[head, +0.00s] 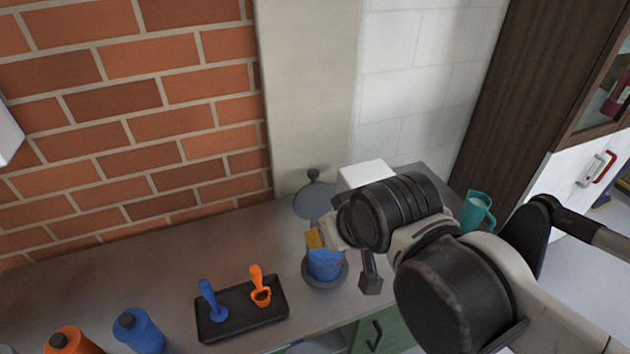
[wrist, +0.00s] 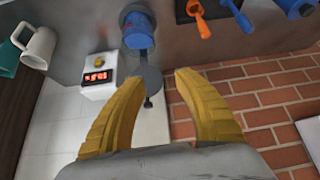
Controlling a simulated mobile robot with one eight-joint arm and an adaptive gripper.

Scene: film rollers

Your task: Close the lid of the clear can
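The clear can (head: 325,267) stands on the counter with blue contents and a dark base. Its round grey lid (head: 314,201) stands raised behind it, knob (head: 313,175) at the top, so the can is open. In the wrist view the can (wrist: 138,30) is at the top middle, with the lid (wrist: 150,82) below it. My gripper (wrist: 161,76) is open and empty, its two yellow fingers spread on either side of the lid area. In the head view my gripper (head: 315,239) is over the can and hides part of it; whether it touches the lid cannot be told.
A white scale (wrist: 97,76) with a red display is beside the can, a yellow item on top. A teal mug (head: 476,212) stands to the right. A black tray (head: 240,312) with scoops and a blue bottle (head: 139,331) are to the left. A brick wall (head: 130,110) is behind.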

